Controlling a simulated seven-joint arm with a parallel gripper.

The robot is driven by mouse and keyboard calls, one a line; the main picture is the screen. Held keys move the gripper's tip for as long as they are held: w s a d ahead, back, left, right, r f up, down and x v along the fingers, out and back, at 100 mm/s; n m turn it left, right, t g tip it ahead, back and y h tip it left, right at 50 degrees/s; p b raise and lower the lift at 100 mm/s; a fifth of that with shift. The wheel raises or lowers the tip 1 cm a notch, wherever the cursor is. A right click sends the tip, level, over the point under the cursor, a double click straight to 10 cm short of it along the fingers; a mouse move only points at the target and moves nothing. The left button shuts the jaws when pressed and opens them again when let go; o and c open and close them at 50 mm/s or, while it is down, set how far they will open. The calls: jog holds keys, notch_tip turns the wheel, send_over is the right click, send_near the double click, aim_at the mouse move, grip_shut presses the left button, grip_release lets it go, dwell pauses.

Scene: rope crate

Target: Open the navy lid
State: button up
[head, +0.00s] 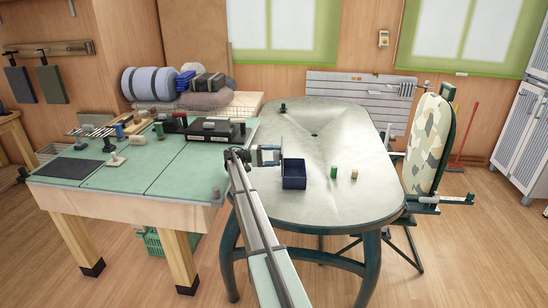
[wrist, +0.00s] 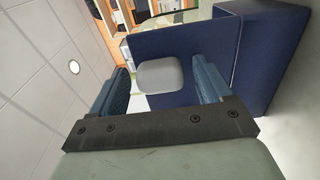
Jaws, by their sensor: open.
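The navy box (head: 294,183) stands on the oval table, and its top looks dark and open in the head view. In the wrist view the navy lid (wrist: 190,45) is a flat panel facing my gripper, seemingly raised on edge beside the box (wrist: 256,55). A pale grey tab (wrist: 160,76) sits on the lid's face. My gripper (head: 269,155) is just left of the box. In the wrist view its two blue fingers (wrist: 162,88) are apart, one on each side of the tab, with gaps showing. I cannot tell whether the fingertips touch the lid.
The oval table (head: 330,208) holds a small green cylinder (head: 334,171) and a tan cylinder (head: 354,174) right of the box. A small dark object (head: 283,107) lies at the back. The table's right side is clear. A cluttered green workbench (head: 130,180) adjoins on the left.

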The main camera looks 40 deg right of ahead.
jog(key=v, duration=1.2)
dwell(0.3)
